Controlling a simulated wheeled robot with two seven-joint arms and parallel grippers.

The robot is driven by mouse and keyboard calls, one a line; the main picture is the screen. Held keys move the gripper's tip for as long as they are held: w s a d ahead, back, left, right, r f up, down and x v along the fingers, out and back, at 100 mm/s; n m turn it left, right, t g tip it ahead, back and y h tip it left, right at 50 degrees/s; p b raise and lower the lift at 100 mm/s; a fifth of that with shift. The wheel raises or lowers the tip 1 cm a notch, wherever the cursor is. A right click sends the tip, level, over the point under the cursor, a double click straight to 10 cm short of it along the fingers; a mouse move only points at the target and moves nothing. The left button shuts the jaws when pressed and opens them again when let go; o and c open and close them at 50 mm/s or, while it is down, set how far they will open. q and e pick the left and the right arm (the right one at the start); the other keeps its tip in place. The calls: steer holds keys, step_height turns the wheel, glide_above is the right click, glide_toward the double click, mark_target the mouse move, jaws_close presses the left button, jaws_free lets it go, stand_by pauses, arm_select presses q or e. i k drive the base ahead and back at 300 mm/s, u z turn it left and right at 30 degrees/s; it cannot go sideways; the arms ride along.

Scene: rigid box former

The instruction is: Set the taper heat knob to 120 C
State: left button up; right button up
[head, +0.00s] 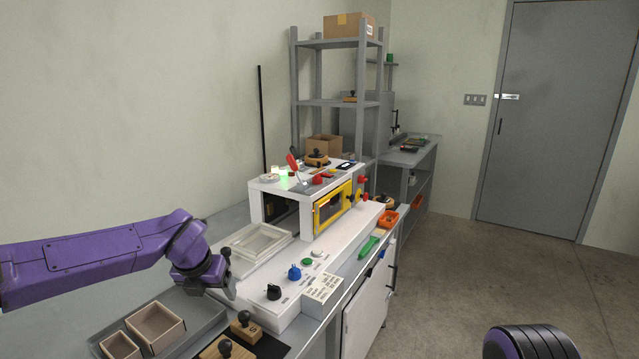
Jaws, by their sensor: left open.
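A white machine (340,243) stands on the bench, with a row of controls along its low front panel. The row has a black knob (273,292), a blue knob (294,272), a green button (307,261) and a white knob (317,252). The labels are too small to read, so I cannot tell which is the taper heat knob or its setting. My left gripper (224,279) is open and empty, left of the black knob and apart from it. My right gripper is out of view; only part of my right arm shows at the bottom right.
A grey tray (198,312) with cardboard boxes (156,327) and wooden stamps (246,329) are in front. A green tool (368,248) lies right. The floor at right is clear.

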mark_target(317, 178)
steer(key=z, duration=0.6)
steer(key=i, duration=1.6)
steer(key=z, duration=0.3)
